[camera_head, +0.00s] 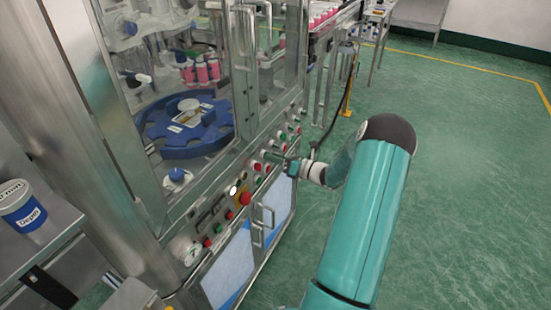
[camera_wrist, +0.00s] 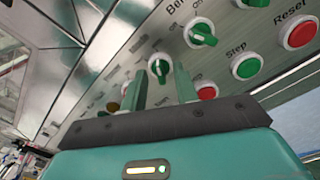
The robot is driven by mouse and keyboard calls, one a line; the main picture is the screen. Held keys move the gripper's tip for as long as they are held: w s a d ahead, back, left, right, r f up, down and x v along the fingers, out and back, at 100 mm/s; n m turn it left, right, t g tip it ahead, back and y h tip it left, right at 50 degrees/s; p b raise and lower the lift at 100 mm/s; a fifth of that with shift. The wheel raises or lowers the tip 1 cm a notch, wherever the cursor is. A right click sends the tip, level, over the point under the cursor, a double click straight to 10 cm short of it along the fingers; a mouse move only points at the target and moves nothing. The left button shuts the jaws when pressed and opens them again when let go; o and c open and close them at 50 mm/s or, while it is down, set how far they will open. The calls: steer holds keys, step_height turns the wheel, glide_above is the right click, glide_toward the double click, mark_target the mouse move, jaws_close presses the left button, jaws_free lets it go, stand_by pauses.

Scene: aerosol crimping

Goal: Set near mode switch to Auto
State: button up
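In the wrist view, my gripper (camera_wrist: 162,70) is open, its two green fingers apart and pointing at the control panel (camera_wrist: 225,18). A green rotary knob on a silver ring (camera_wrist: 160,66) shows between the fingertips; I cannot tell whether they touch it. Its label is partly hidden, so I cannot tell whether it is the near mode switch. A second green rotary knob (camera_wrist: 203,35) is up and to the right, below lettering starting "Bel". In the head view, my gripper (camera_head: 288,164) is at the panel (camera_head: 215,212), where the knobs are too small to read.
In the wrist view, a green Step button (camera_wrist: 246,66), a red Reset button (camera_wrist: 299,33) and another red button (camera_wrist: 207,91) are right of the fingers. In the head view, a red emergency knob (camera_head: 245,198) and door handles (camera_head: 266,218) stick out. Green floor (camera_head: 465,200) is clear.

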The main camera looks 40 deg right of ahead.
steer(key=v, duration=1.3)
steer(key=shift+s, duration=0.4)
steer(key=w+a+r+n+g+y, duration=0.1)
steer(key=a+r+n+g, duration=0.4)
steer(key=a, duration=0.4)
steer(key=w+a+r+n+g+y, duration=0.1)
steer(key=a+r+n+g, duration=0.2)
steer(key=a+n, duration=0.5)
steer(key=w+a+r+n+g+y, duration=0.15)
steer(key=a+r+n+g, duration=0.3)
steer(key=a, duration=0.55)
steer(key=s+a+r+n+h, duration=0.5)
steer(key=s+a+n, duration=0.2)
steer(key=n, duration=0.3)
steer(key=s+a+r+n+t+h, duration=0.1)
steer(key=s+a+r+n+h, duration=0.3)
steer(key=n, duration=0.6)
steer(key=s+a+r, duration=0.2)
steer(key=s+a, duration=0.1)
steer(key=shift+a+n+h, duration=0.35)
steer(key=shift+a, duration=0.05)
steer(key=shift+s+d, duration=0.1)
steer(key=shift+s, duration=0.05)
